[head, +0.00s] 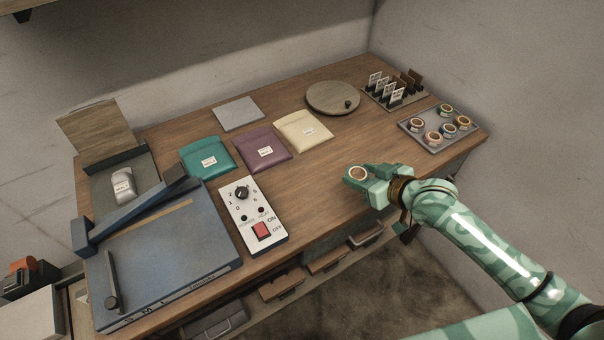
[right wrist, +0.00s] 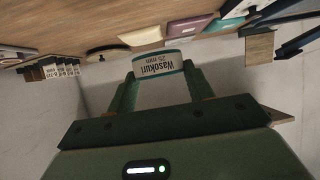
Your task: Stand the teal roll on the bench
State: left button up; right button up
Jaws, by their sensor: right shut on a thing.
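My right gripper (head: 360,174) is shut on the teal roll (head: 357,172), a small ring with a pale core, near the front edge of the bench (head: 330,152). I cannot tell whether the roll touches the bench. In the right wrist view the roll (right wrist: 160,63) sits between the fingertips of my right gripper (right wrist: 158,76), with teal edges and a pale label reading "Wasokuri 25 mm", upside down. My left gripper is not in view.
A grey tray (head: 428,143) with several rolls is at the right, beside a card rack (head: 396,92). A round board (head: 332,97), three pouches including a purple one (head: 262,148), and a switch box (head: 250,212) stand around. Bare wood lies left of my gripper.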

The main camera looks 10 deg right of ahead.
jog(key=w+a+f+b, duration=0.1)
jog(key=w+a+f, duration=0.2)
jog(key=w+a, duration=0.15)
jog(key=b, duration=0.2)
send_over(319, 196)
jog(key=f, duration=0.4)
jog(key=shift+s+d+f, duration=0.1)
jog(key=shift+s+d, duration=0.3)
jog(key=shift+w+a+f, duration=0.2)
jog(key=shift+w+f, duration=0.1)
jog(key=shift+f, duration=0.1)
jog(key=f, duration=0.1)
jog(key=f+b, duration=0.2)
jog(key=shift+w+a+f, duration=0.15)
jog(key=shift+a+f, duration=0.1)
jog(key=shift+f, duration=0.1)
jog(key=shift+r, duration=0.1)
jog(key=o, duration=0.9)
jog(key=shift+o, duration=0.2)
